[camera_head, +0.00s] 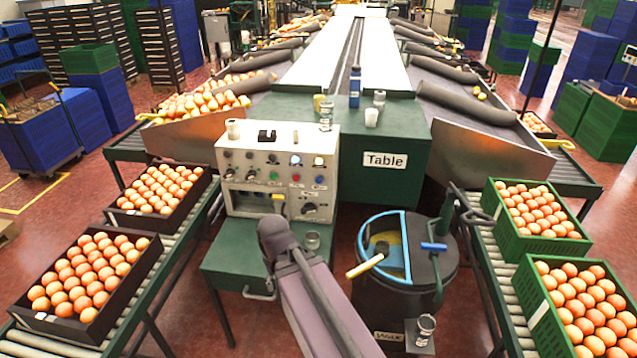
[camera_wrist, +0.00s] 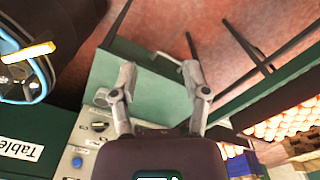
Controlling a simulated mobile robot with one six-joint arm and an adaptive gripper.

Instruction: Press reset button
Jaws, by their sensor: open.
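A pale control panel (camera_head: 240,205) with several knobs and coloured buttons stands on the green bench (camera_head: 225,262), left of the "Table" sign. Blue, green, red and white buttons show on it; their labels are too small to read, so I cannot tell which is the reset button. In the wrist view, part of the panel (camera_wrist: 68,172) with a blue button (camera_wrist: 77,162) lies at the lower left. My gripper (camera_wrist: 159,72) is open and empty, its fingers apart over the green bench surface. In the head view my arm rises in front of the panel; its fingers are hidden there.
A dark wax drum (camera_head: 375,312) with a blue rim stands right of the bench. A blue bottle (camera_head: 355,86) and cups stand on the green table (camera_head: 405,125).

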